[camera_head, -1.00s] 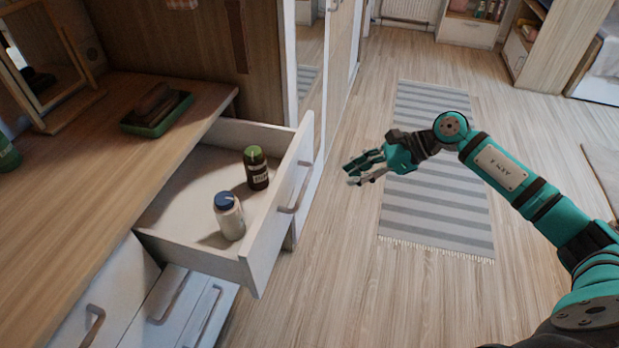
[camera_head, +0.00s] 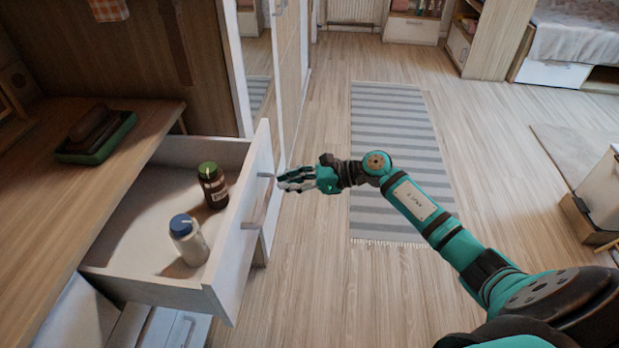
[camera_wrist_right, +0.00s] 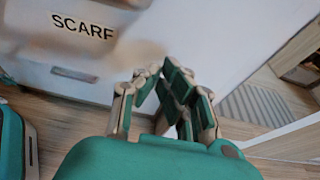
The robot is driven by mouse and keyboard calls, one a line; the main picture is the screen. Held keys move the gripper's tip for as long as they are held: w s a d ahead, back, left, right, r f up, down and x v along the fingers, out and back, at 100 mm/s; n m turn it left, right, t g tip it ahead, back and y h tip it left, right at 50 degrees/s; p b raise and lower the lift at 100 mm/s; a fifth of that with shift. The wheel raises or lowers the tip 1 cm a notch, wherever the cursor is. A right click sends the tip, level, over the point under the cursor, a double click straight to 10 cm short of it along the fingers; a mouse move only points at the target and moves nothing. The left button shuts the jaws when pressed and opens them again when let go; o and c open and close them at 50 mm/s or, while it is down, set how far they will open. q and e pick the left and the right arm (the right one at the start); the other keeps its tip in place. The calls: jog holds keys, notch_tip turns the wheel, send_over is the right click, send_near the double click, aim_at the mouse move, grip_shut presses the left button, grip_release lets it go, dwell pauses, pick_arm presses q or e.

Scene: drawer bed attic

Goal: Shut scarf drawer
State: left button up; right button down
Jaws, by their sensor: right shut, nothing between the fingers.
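A white drawer (camera_head: 240,245) stands pulled out of the wooden-topped dresser at the left, its inside showing. A pale handle (camera_head: 258,203) is on its front. In the wrist view a white front (camera_wrist_right: 190,30) carries the dark label SCARF (camera_wrist_right: 83,26). My right gripper (camera_head: 283,183) is shut and empty, just right of the drawer front near the handle's upper end; contact cannot be told. It also shows in the wrist view (camera_wrist_right: 158,80), pointing at the white front. My left gripper is not in view.
A blue-capped bottle (camera_head: 190,245) and a green-capped dark jar (camera_head: 213,187) stand in the drawer. A green tray (camera_head: 97,140) sits on the dresser top (camera_head: 60,215). Open floor with a striped rug (camera_head: 385,115) lies to the right. More fronts are below the drawer.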

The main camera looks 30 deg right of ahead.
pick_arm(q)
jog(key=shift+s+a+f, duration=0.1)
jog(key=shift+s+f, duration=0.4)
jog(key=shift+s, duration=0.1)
pick_arm(e)
jog(key=shift+w+a, duration=0.45)
jog(key=shift+a, duration=0.15)
jog(key=shift+w+a, duration=0.4)
jog(key=shift+a, duration=0.2)
